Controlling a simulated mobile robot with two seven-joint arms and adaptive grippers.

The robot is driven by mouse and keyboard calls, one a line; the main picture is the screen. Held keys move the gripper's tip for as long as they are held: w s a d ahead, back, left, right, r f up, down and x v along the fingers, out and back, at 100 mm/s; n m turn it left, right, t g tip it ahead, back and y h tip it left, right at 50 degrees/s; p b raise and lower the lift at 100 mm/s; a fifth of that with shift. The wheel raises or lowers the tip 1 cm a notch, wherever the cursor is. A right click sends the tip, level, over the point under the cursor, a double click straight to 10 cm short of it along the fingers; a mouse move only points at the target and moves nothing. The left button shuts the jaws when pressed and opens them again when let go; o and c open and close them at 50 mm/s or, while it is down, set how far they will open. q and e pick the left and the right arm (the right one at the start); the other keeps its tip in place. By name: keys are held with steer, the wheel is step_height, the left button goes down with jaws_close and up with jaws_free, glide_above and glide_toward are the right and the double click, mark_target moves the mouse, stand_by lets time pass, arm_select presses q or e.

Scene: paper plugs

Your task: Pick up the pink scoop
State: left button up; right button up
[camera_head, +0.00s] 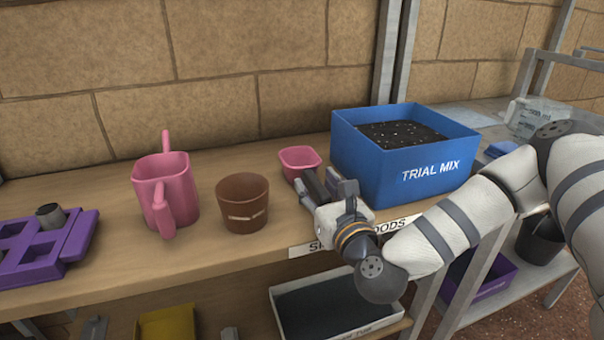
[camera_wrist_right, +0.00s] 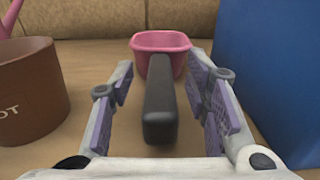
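The pink scoop (camera_head: 300,158) lies on the wooden shelf between the brown pot and the blue bin. In the right wrist view its pink bowl (camera_wrist_right: 161,48) is at the far end and its dark handle (camera_wrist_right: 160,108) points toward me. My right gripper (camera_head: 322,188) reaches in from the right over the shelf's front edge. In the wrist view its fingers (camera_wrist_right: 164,95) stand open on both sides of the handle, with a gap on each side. The left gripper is not in view.
A brown pot (camera_head: 242,203) and a pink watering can (camera_head: 166,190) stand left of the scoop. The blue TRIAL MIX bin (camera_head: 405,165), holding dark soil, stands close on the right. A purple tray (camera_head: 75,240) is at far left.

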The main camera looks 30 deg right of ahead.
jaws_close()
steer(key=shift+r, duration=0.1)
